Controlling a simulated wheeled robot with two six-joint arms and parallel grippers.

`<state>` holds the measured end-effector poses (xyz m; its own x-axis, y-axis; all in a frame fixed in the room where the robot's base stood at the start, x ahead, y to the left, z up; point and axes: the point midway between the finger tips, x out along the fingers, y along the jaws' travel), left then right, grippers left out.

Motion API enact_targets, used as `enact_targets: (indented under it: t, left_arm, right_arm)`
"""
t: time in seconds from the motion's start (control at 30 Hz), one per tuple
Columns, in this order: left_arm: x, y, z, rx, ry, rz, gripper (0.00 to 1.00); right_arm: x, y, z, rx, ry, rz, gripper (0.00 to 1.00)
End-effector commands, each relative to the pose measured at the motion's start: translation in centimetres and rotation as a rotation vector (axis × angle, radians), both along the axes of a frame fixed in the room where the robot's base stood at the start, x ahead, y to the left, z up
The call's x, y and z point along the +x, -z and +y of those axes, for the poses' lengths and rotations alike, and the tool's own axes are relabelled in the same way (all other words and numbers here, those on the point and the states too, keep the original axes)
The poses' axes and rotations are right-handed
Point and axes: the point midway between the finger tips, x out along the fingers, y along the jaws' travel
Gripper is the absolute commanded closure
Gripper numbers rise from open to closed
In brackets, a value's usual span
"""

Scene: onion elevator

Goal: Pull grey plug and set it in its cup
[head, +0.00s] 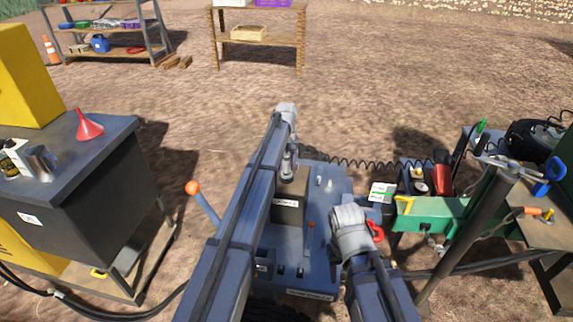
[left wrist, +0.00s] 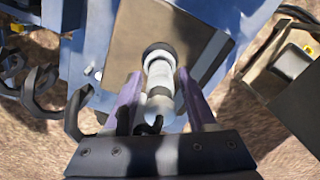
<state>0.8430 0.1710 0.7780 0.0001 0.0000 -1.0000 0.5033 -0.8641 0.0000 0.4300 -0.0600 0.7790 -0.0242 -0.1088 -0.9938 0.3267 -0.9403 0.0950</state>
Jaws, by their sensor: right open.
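In the left wrist view a pale grey, cylindrical plug (left wrist: 160,75) stands in a dark ring on a tan-topped block. My left gripper (left wrist: 160,88) has its two purple fingers on either side of the plug; whether they press on it is unclear. In the head view the labelled block (head: 288,212) sits on a blue machine, and my left arm partly covers its top. My right gripper (head: 352,240) is over the machine's right side, its fingers hidden beneath the grey wrist. I cannot tell which item is the plug's cup.
A green tray (head: 430,214) and a dark holder with small items lie right of the machine. An orange-knobbed lever (head: 193,188) rises at its left. A dark cabinet (head: 70,185) with a red funnel (head: 88,125) stands left. Open dirt lies behind.

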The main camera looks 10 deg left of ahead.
Motion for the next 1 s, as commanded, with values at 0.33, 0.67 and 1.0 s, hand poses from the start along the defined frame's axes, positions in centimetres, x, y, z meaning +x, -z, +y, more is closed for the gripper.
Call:
enact_targets:
  t: [0.33, 0.67, 1.0]
  left_arm:
    - [0.0, 0.0, 0.0, 0.0, 0.0, 0.0, 0.36]
    - [0.0, -2.5, 0.0, 0.0, 0.0, 0.0, 0.36]
    - [-0.1, -7.0, 0.2, 0.0, 0.0, 0.0, 0.36]
  right_arm:
    - [0.0, 0.0, 0.0, 0.0, 0.0, 0.0, 0.5]
    - [0.0, -2.5, 0.0, 0.0, 0.0, 0.0, 0.5]
    - [0.0, -7.0, 0.0, 0.0, 0.001, 0.0, 0.5]
